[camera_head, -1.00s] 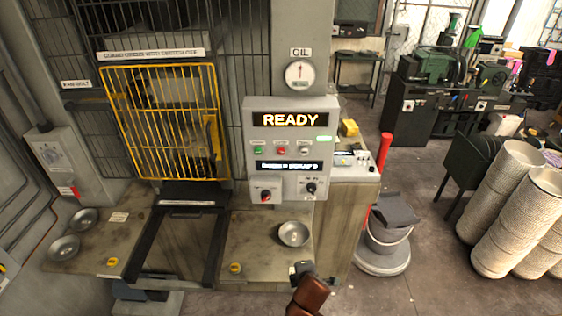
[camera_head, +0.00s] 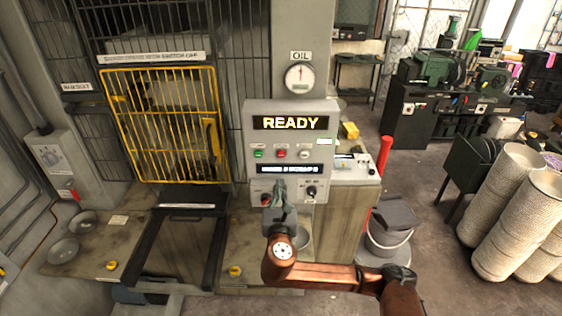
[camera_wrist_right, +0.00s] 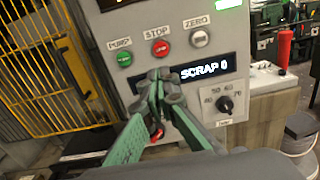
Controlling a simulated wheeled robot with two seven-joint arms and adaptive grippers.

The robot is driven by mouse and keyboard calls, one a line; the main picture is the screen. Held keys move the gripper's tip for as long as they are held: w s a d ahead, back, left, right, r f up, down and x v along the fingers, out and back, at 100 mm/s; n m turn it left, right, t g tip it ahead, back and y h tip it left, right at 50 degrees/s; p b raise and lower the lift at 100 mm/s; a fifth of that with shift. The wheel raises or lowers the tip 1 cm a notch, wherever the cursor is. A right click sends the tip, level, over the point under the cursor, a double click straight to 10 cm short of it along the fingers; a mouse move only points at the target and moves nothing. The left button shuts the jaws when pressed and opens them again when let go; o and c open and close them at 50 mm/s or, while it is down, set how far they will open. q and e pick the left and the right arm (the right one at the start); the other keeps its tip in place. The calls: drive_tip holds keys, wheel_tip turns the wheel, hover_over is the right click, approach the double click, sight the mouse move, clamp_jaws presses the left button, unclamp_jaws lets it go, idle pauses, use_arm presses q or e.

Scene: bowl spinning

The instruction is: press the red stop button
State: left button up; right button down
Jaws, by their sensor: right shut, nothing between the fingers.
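The red stop button (camera_head: 281,154) sits in the middle of the row of three on the grey control panel (camera_head: 250,134). In the right wrist view the red button (camera_wrist_right: 162,48) is under the label STOP, with a green button (camera_wrist_right: 124,58) to its left and a white one (camera_wrist_right: 200,39) to its right. My right gripper (camera_head: 280,184) is shut and empty in front of the panel, below the button. In the right wrist view its fingertips (camera_wrist_right: 160,77) appear just under the stop button and cover part of the lower display. I cannot tell whether they touch the panel. My left gripper is not in view.
The panel display (camera_head: 291,123) reads READY. Two knobs sit low on the panel; my gripper is close to the left one. A yellow cage door (camera_head: 162,125) is to the left.

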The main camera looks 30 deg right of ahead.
sight(281, 155)
drive_tip(key=shift+w, duration=0.1)
drive_tip(key=p+x, duration=0.3)
drive_tip(key=x, duration=1.1)
